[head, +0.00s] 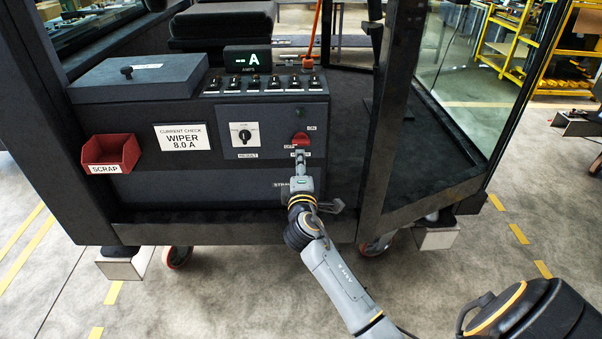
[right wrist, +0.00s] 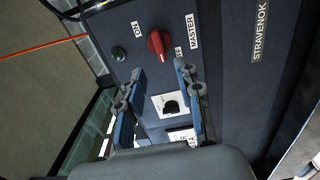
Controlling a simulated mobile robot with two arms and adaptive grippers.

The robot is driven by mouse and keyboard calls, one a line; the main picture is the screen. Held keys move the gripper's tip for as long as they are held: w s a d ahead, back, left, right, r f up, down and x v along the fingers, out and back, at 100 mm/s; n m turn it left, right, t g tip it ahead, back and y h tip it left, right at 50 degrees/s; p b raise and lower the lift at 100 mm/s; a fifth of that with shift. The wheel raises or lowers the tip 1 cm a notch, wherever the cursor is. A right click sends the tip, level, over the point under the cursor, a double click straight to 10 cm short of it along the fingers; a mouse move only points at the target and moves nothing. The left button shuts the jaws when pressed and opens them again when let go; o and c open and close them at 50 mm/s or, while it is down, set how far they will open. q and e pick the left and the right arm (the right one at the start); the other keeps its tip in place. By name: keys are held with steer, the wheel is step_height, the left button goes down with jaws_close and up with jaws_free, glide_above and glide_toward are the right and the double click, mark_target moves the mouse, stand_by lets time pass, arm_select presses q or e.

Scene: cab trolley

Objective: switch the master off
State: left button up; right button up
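The red master switch (head: 300,138) sits at the right end of the dark trolley's front panel, with an ON label above it. In the right wrist view the red knob (right wrist: 159,43) lies just beyond my fingertips, between an ON label (right wrist: 137,28) and a partly hidden label. A MASTER label (right wrist: 191,30) is beside it. Which label the knob points to is hard to tell. My right gripper (head: 301,160) is in front of the panel just below the switch. In the wrist view its fingers (right wrist: 159,68) are apart, with nothing between them. My left gripper is not in view.
Left of the switch are a black rotary selector (head: 245,134), a WIPER 8.0 A card (head: 182,137) and a red scrap bin (head: 111,153). A row of toggles (head: 265,84) and an AMPS display (head: 248,59) sit above. A dark post (head: 388,120) stands to the right.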

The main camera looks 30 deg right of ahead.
steer(key=v, duration=0.4)
stand_by(0.4)
steer(key=s+a+f+g+y, duration=0.1)
steer(key=a+f+y, duration=0.1)
steer(key=f, duration=0.8)
steer(key=s+a+f+g+y, duration=0.1)
steer(key=a+f+g+y, duration=0.1)
steer(key=f, duration=0.7)
steer(key=s+a+f+m+g+y, duration=0.1)
steer(key=s+a+f+g+y, duration=0.1)
steer(key=s+f, duration=0.65)
steer(key=s+a+f+m+g+y, duration=0.1)
steer(key=s+a+f+g, duration=0.2)
steer(key=f, duration=1)
steer(key=s+a+f+m+g+y, duration=0.1)
steer(key=s+f, duration=0.5)
steer(key=s, duration=0.6)
steer(key=s+a+f+m+g, duration=0.1)
steer(key=s+f+m+g, duration=0.2)
steer(key=s, duration=0.9)
steer(key=s+a+f+m+g+y, duration=0.1)
steer(key=s+f+m+g, duration=0.1)
steer(key=s+f, duration=0.7)
steer(key=s+m, duration=0.1)
steer(key=s, duration=0.3)
steer(key=shift+f+y, duration=0.25)
steer(key=shift+y, duration=0.05)
